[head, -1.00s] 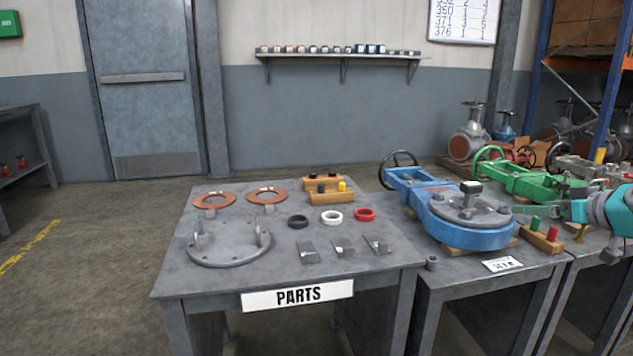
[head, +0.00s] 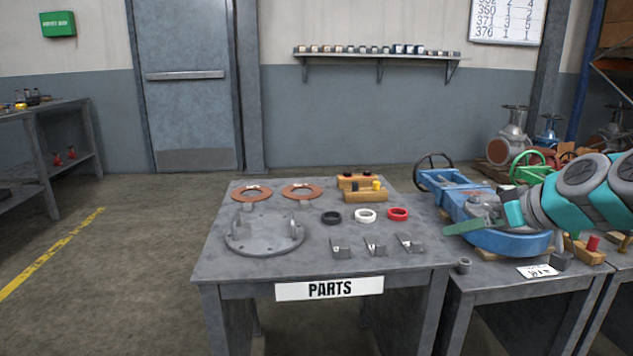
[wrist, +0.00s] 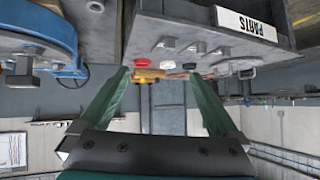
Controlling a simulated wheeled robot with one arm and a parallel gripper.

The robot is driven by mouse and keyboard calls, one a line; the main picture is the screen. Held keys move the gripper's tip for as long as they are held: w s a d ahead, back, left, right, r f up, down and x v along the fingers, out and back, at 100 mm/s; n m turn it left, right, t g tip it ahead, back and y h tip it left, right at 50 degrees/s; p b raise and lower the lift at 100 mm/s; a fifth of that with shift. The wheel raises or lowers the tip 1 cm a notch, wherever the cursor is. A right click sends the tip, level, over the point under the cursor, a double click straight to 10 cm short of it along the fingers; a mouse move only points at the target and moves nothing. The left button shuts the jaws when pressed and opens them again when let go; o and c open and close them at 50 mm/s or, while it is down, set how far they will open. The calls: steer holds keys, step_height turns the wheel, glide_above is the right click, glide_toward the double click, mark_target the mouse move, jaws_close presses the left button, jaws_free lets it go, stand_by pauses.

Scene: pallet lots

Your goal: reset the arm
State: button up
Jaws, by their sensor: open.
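My gripper (head: 468,226) is on the right in the head view, at the end of my teal and grey arm. It is in front of or above the blue valve body (head: 510,242) and hides part of it. In the wrist view, which looks upside down, my gripper (wrist: 160,73) shows two green fingers spread apart with nothing between them. The blue valve (wrist: 45,28) is at the upper left there.
The PARTS table (head: 225,272) holds a grey flanged plate (head: 262,236), copper rings (head: 302,191), small coloured rings (head: 365,215), metal blocks (head: 375,247) and wooden pin blocks (head: 365,196). A side bench (head: 45,150) stands left. The floor between is clear.

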steer(key=s+a+f+g+h, duration=0.1)
steer(key=s+a+f+g, duration=0.2)
steer(key=s+a+f, duration=0.4)
steer(key=s+a+f+g, duration=0.35)
steer(key=s+a, duration=0.25)
steer(key=a, duration=0.3)
steer(key=s+f+m+g+h, duration=0.1)
steer(key=s+f+m+g, duration=0.1)
steer(key=s+f, duration=0.4)
steer(key=s+f+m+g+h, duration=0.1)
steer(key=s+f, duration=0.5)
steer(key=s, duration=0.8)
steer(key=shift+d+m+g+h, duration=0.4)
steer(key=shift+g+h, duration=0.4)
steer(key=shift+g, duration=0.15)
steer(key=shift+r, duration=0.1)
